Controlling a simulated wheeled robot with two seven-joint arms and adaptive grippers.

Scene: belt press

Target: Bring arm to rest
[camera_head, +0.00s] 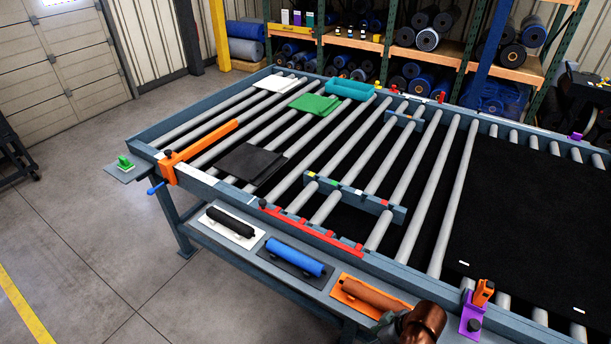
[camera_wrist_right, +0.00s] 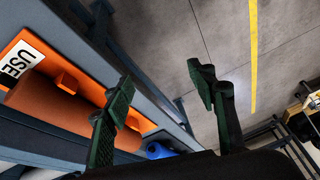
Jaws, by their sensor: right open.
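My right gripper (camera_wrist_right: 158,108) is open and empty in the right wrist view, with its two dark green fingers apart. The left finger overlaps the orange tray (camera_wrist_right: 38,62) with an orange-brown roll (camera_wrist_right: 50,115); I cannot tell whether they touch. In the head view a copper-coloured part of my right arm shows at the bottom edge, beside the orange-brown roll (camera_head: 375,296), and the gripper there is mostly hidden. My left gripper is not in view.
The roller table (camera_head: 143,146) fills the middle, with black belt (camera_head: 530,215) at right. A front shelf holds a black roll (camera_head: 230,222) and a blue roll (camera_head: 296,257). A purple clamp (camera_head: 471,316) stands close right of my arm.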

